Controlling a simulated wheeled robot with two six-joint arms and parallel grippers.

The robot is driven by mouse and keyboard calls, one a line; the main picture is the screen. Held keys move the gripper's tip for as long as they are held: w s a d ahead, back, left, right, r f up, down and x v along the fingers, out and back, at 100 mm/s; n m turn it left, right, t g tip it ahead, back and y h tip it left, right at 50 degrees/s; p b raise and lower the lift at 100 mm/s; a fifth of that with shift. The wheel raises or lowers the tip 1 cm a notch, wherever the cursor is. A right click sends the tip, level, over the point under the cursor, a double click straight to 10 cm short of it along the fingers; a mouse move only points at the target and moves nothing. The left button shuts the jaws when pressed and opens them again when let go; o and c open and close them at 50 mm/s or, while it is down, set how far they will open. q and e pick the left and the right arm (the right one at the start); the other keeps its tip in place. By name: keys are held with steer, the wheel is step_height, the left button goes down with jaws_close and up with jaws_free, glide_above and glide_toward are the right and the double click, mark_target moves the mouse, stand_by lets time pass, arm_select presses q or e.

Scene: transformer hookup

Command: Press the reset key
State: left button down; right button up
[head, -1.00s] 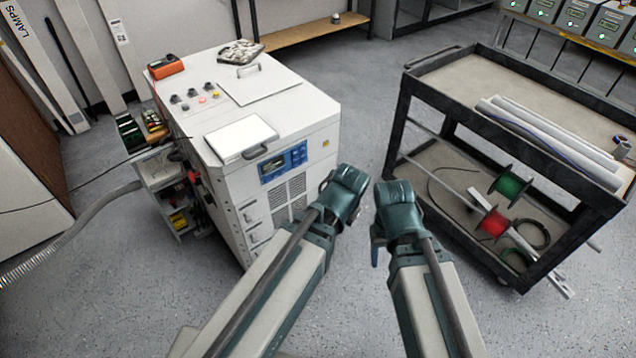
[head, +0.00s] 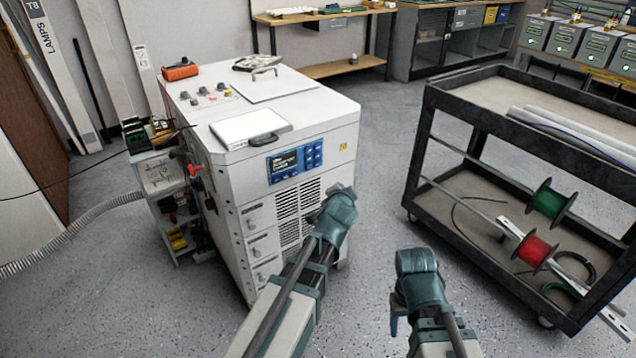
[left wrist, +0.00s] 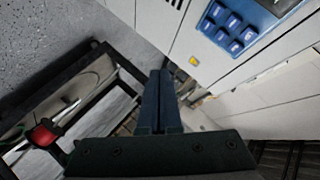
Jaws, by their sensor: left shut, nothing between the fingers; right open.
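The white cabinet (head: 300,115) has a blue control panel (head: 296,161) with a lit display (head: 284,163) and several blue keys (head: 313,155) on its front. The keys also show in the left wrist view (left wrist: 228,27), at the top right. Their markings are too small to read, so I cannot tell which is the reset key. My left gripper (head: 338,208) is in front of the cabinet's vents, below and right of the panel. Its fingers (left wrist: 160,100) are shut and empty, apart from the keys. My right gripper (head: 405,300) is open, further right and lower, over the floor.
A dark cart (head: 470,115) with a red spool (head: 535,250) and a green spool (head: 548,202) stands on the right. A tablet-like white panel (head: 245,124) lies on the cabinet top. Grey floor (head: 375,165) is clear between cabinet and cart.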

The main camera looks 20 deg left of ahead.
mark_target(317, 164)
arm_select(q)
steer(key=w+b, duration=0.1)
steer(key=w+a+f+m+t+b, duration=0.1)
steer(key=w+t+b, duration=0.1)
steer(key=b, duration=0.1)
steer(key=shift+a+f+m, duration=0.2)
steer(key=shift+a+m, duration=0.15)
steer(key=shift+m, duration=0.05)
arm_select(e)
step_height(317, 164, down, 6)
steer(key=shift+r, duration=0.1)
arm_select(q)
steer(key=shift+w, duration=0.1)
steer(key=w+a, duration=0.5)
steer(key=a, duration=0.2)
steer(key=shift+w, duration=0.2)
stand_by(1.7)
steer(key=shift+w+a, duration=0.25)
steer(key=shift+w+a, duration=0.2)
steer(key=shift+a, duration=0.15)
stand_by(0.8)
steer(key=shift+d, duration=0.1)
steer(key=shift+s+d, duration=0.5)
steer(key=shift+d, duration=0.05)
